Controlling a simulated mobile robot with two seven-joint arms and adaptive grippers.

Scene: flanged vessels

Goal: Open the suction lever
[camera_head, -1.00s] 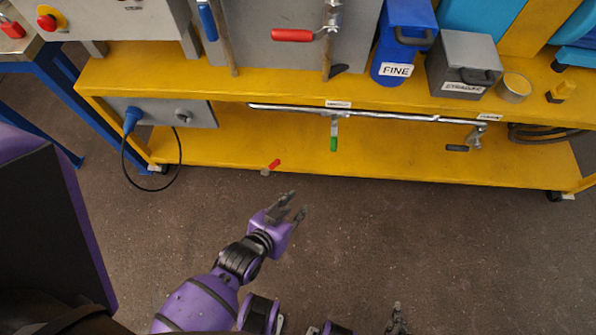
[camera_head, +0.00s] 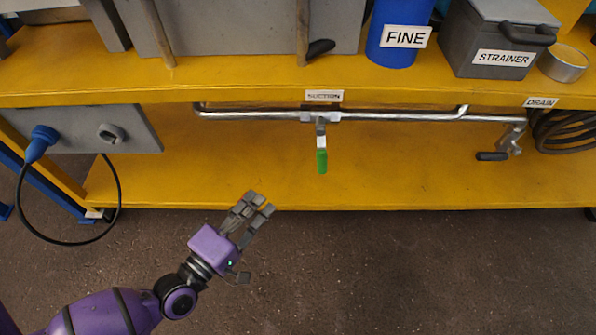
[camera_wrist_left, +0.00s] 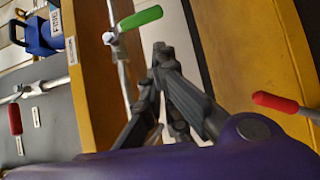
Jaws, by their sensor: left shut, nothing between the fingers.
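The suction lever (camera_head: 321,160) has a green handle that hangs down from a silver pipe (camera_head: 255,115), below the SUCTION label (camera_head: 323,96). In the left wrist view the green handle (camera_wrist_left: 140,18) lies just beyond the fingertips, toward the top. My left gripper (camera_head: 258,202) is shut and empty. It is in front of the lower shelf's edge, below and to the left of the lever, and apart from it. In the left wrist view its fingers (camera_wrist_left: 163,58) point toward the lever and pipe. My right gripper is not in view.
The yellow upper shelf (camera_head: 230,92) overhangs the pipe. A drain lever (camera_head: 493,156) and coiled hose (camera_head: 565,130) are at the right. A grey box with a blue plug (camera_head: 42,138) and cable is at the left. A red handle (camera_wrist_left: 275,102) shows near the gripper in the wrist view.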

